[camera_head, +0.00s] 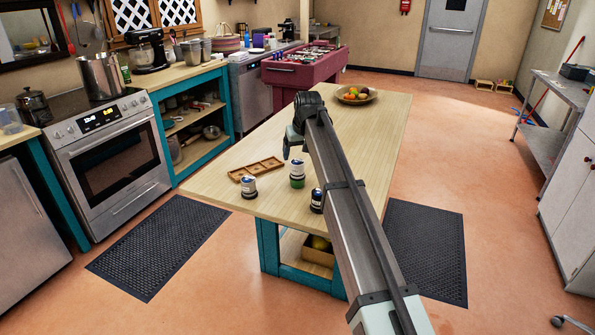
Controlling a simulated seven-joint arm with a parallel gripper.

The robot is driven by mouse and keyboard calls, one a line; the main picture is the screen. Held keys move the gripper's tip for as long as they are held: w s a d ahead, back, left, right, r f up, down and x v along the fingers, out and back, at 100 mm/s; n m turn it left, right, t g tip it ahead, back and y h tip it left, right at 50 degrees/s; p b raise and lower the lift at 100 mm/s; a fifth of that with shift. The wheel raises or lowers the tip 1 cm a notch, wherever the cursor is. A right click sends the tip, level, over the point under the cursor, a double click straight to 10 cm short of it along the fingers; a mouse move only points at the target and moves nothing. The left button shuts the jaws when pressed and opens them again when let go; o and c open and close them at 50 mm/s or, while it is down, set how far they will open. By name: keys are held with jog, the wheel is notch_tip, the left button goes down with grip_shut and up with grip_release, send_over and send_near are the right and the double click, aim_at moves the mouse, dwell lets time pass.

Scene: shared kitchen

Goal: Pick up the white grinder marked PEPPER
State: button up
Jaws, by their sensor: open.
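Three small grinder-like containers stand upright near the front edge of the wooden island table. The middle one (297,180) has a white upper part and a green lower part. The right one (316,202) is dark with a white band, partly beside my arm. Their markings are too small to read, so I cannot tell which says PEPPER. My gripper (294,153) is open and points down above the table, behind and above the middle container, with nothing visible between its fingers.
A shallow wooden tray (257,169) lies just behind the left container. A fruit bowl (356,96) stands at the table's far end. The island table (222,188) has bare wood at its left front. My arm hides part of its right side.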

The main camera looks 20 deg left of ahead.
aim_at(298, 161)
jog(key=shift+x, duration=3.75)
jog(key=shift+d, duration=0.15)
jog(key=shift+c, duration=0.2)
jog(key=c, duration=1.4)
jog(key=shift+r, duration=0.2)
